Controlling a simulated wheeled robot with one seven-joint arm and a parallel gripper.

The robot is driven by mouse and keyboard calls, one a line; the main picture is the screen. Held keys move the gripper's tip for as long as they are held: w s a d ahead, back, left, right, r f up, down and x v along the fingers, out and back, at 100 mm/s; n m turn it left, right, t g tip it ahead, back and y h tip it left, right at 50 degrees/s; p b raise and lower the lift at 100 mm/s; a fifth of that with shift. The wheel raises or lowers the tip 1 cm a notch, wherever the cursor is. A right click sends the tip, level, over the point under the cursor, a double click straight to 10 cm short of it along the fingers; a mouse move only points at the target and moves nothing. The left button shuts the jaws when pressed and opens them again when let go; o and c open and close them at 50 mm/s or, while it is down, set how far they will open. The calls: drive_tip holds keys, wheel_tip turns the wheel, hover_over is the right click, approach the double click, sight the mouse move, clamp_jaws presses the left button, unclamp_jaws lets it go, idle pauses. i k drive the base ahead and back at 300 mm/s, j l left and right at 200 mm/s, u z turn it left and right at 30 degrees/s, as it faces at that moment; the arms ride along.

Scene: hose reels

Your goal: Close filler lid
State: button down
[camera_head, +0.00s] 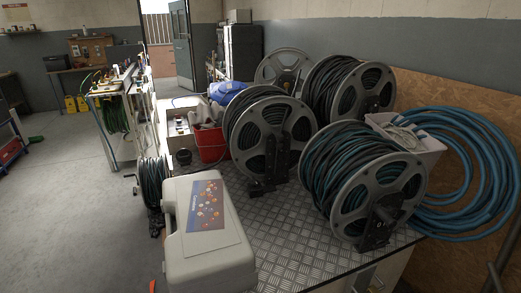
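No filler lid can be made out in this head view. The nearest thing with a lid is a light grey plastic case (208,252) with a colourful label on top, at the front left of the metal-plated bench (280,235). The case looks shut. My gripper is not in view, so its state and its place relative to these things do not show.
Several large hose reels (365,185) crowd the bench. A red bucket (210,143) stands behind the case, and a white bin (410,140) sits at the right. Blue hose (480,170) hangs at the right wall. The concrete floor (75,210) at the left is mostly clear.

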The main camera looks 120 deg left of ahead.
sight(184, 157)
drive_tip(key=u, duration=4.25)
drive_tip(key=i+j+u, duration=0.1)
drive_tip(key=u, duration=0.35)
drive_tip(key=i+u, duration=0.15)
drive_tip(key=u, duration=0.25)
drive_tip(key=i, duration=1.8)
drive_tip(key=i+z, duration=0.15)
drive_tip(key=i, duration=0.35)
drive_tip(key=i+j+z, duration=0.1)
drive_tip(key=i, duration=0.35)
drive_tip(key=i+j+z, duration=0.15)
drive_tip(key=i, duration=0.35)
drive_tip(key=z, duration=0.9)
